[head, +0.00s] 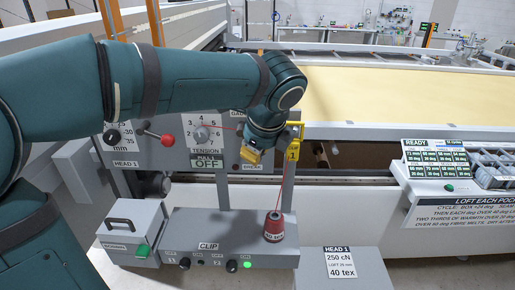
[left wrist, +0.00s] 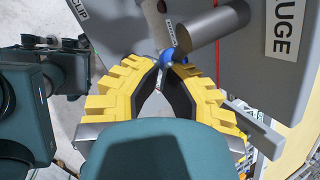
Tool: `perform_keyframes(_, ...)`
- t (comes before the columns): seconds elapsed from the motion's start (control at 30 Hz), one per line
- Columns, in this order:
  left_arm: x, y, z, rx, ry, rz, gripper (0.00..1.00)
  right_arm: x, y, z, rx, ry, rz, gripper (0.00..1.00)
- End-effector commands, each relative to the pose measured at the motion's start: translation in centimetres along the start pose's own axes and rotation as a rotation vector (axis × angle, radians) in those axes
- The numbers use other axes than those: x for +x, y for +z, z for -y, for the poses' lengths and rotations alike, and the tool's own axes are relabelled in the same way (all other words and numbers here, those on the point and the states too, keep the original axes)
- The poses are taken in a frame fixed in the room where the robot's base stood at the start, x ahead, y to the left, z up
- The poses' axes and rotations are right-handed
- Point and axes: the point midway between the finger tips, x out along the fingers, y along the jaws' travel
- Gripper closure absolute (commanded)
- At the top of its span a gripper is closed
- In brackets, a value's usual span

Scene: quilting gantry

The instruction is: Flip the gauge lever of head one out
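My left arm reaches in from the left in the head view, and its gripper (head: 252,158) is in front of the head one panel. One yellow finger shows there and the wrist hides the panel behind it. In the left wrist view the two yellow fingertips (left wrist: 172,67) close in on a small blue knob (left wrist: 167,56), which looks like the gauge lever's end and sits between the tips. A grey cylinder (left wrist: 212,28) is just beyond it, near a label ending in "UGE" (left wrist: 284,30). The lever's own arm is mostly hidden. My right gripper is not in view.
A red-knobbed lever (head: 167,138) and a tension dial (head: 201,135) are left of my wrist. A yellow post marked 1 (head: 293,150) stands close on the right. A red thread cone (head: 274,228) sits on the clip box (head: 205,226) below.

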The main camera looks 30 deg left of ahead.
Motion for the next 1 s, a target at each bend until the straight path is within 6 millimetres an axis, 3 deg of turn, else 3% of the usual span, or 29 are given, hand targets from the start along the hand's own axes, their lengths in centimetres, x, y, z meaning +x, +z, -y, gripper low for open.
perform_keyframes(1.0, 0.79, 0.44, -0.58, -0.001, 0.003, 0.0, 1.0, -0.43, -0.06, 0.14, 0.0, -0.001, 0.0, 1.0)
